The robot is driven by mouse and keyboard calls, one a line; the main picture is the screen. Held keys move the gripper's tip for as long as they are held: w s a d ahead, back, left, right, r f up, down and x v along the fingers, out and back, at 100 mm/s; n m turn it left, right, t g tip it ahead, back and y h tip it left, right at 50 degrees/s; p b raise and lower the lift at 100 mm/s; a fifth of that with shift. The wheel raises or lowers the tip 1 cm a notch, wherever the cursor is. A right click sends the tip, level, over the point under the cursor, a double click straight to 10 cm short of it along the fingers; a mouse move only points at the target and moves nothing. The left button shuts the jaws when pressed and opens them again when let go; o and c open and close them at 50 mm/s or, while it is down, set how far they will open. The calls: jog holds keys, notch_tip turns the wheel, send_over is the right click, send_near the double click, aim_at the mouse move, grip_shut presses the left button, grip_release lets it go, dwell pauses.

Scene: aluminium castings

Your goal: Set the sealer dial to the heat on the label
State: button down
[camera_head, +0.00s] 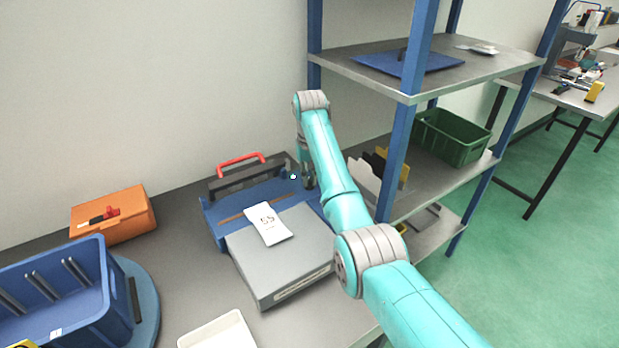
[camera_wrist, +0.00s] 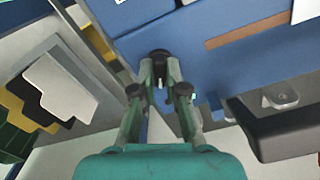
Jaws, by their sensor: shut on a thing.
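The blue sealer (camera_head: 222,222) with a red handle (camera_head: 241,160) stands on the bench, its lid bar raised. A white label (camera_head: 268,223), which seems to read 55, lies on its grey front platform (camera_head: 285,265). My gripper (camera_head: 309,183) is at the sealer's back right corner. In the wrist view my gripper (camera_wrist: 160,78) has its fingers closed around a black round dial (camera_wrist: 158,54) on the blue housing (camera_wrist: 225,65). The dial's scale and pointer cannot be read, and the dial is hidden in the head view.
An orange case (camera_head: 125,220) and a blue bin (camera_head: 108,285) on a round turntable (camera_head: 147,300) stand to the left. A white tray (camera_head: 225,330) lies at the front. A blue-post shelf (camera_head: 395,170) with a green crate (camera_head: 455,137) stands close on the right.

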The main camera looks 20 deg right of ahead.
dwell(0.4)
jog(key=c, duration=1.2)
grip_release()
